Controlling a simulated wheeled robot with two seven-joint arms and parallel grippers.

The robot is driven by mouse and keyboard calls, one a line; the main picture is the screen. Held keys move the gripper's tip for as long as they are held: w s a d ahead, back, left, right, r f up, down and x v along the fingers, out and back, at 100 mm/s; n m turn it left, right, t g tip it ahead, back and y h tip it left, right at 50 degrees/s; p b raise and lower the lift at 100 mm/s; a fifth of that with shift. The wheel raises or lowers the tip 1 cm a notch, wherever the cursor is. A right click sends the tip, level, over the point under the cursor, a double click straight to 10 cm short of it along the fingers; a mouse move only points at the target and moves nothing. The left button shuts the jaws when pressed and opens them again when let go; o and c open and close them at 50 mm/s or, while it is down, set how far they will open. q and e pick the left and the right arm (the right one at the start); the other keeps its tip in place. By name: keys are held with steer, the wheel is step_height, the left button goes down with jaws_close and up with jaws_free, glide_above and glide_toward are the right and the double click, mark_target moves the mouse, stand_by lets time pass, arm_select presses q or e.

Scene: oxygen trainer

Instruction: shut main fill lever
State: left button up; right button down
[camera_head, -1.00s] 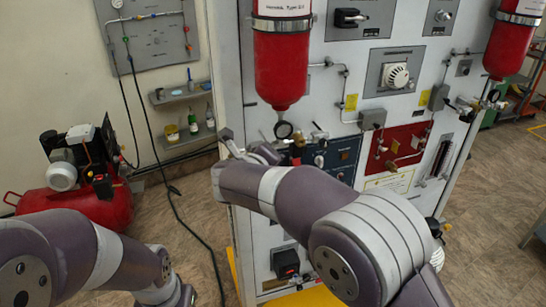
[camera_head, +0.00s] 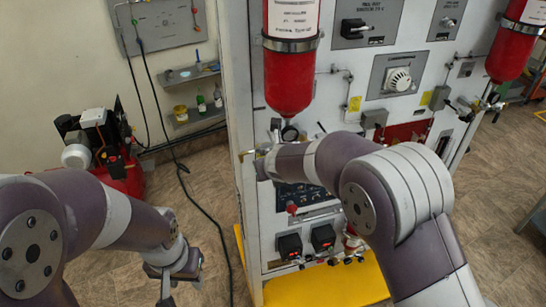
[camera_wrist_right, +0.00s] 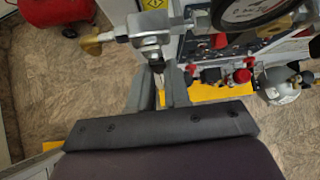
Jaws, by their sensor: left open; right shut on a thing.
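I take this to be the main fill lever. The lever's tip shows faintly in the head view (camera_head: 252,153), below the left red cylinder (camera_head: 289,80). My right gripper (camera_wrist_right: 160,84) is at the valve, its fingers closed about a thin part just under the valve body; the exact contact is unclear. In the head view my right arm hides most of it. My left gripper (camera_head: 180,278) is open and empty, low left, away from the panel.
A round gauge (camera_wrist_right: 255,10) is close to the right of the valve. A yellow base (camera_head: 330,285) juts out below. A red compressor (camera_head: 125,178) and hanging cables stand left.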

steer(key=shift+a+r+y+p, duration=0.1)
steer(key=shift+r+y+p, duration=0.1)
steer(key=shift+y+p, duration=0.25)
stand_by(0.3)
steer(key=c, duration=1.4)
jaws_free()
steer(key=shift+o, duration=0.2)
steer(key=shift+f, duration=0.15)
steer(key=p+v, duration=0.3)
steer(key=v, duration=0.9)
steer(key=shift+r, duration=0.35)
